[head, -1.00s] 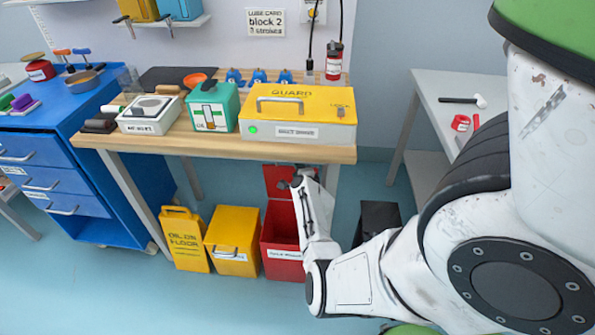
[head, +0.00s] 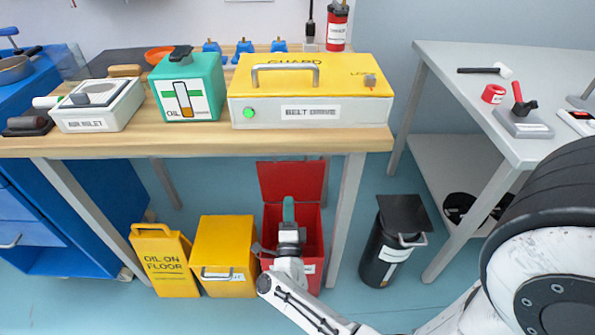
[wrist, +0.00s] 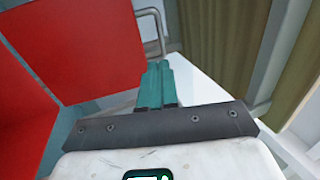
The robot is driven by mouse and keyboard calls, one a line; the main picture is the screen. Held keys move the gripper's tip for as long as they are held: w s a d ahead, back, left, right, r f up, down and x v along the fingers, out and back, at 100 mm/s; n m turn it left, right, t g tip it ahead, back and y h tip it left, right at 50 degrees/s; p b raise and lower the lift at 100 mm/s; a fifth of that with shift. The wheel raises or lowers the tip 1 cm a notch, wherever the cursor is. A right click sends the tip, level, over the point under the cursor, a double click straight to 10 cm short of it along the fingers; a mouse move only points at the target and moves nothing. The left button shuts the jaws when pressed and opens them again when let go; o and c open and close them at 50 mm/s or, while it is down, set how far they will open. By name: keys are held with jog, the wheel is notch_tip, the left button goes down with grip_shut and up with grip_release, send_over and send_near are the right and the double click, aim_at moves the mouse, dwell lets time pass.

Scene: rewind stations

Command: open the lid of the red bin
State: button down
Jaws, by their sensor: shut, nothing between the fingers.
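The red bin (head: 310,225) stands on the floor under the wooden table. Its lid (head: 290,180) is raised and stands upright at the back of the bin, so the bin is open at the top. In the wrist view the red lid (wrist: 85,45) fills the upper left, with a metal handle (wrist: 153,25) at its edge. My gripper (head: 288,205) is in front of the lid, over the bin opening in the picture. Its teal fingers (wrist: 157,80) are shut together and empty. The handle appears just beyond the fingertips; I cannot tell if they touch. My wrist hides part of the bin's front.
A yellow bin (head: 225,240) and a yellow floor sign (head: 163,265) stand left of the red bin. A black bin (head: 378,262) stands to its right, past a table leg (head: 346,215). A grey table (head: 440,70) is at right.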

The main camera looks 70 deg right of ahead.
send_near(289, 162)
jog(key=d+r, duration=0.1)
jog(key=r, duration=0.1)
jog(key=w+d+r, duration=0.1)
jog(key=d+r, duration=0.1)
jog(key=w+d+r, duration=0.1)
jog(key=d+r, duration=0.1)
jog(key=shift+w+r, duration=0.1)
jog(key=shift+d, duration=0.1)
jog(key=shift+w+d+r+g, duration=0.1)
jog(key=shift+d+r+g, duration=0.05)
jog(key=shift+g, duration=0.15)
jog(key=w+d+y+p, duration=0.2)
jog(key=d+p, duration=0.3)
jog(key=d, duration=0.1)
jog(key=shift+w+r+g+y, duration=0.3)
jog(key=shift+r, duration=0.05)
jog(key=shift+d, duration=0.1)
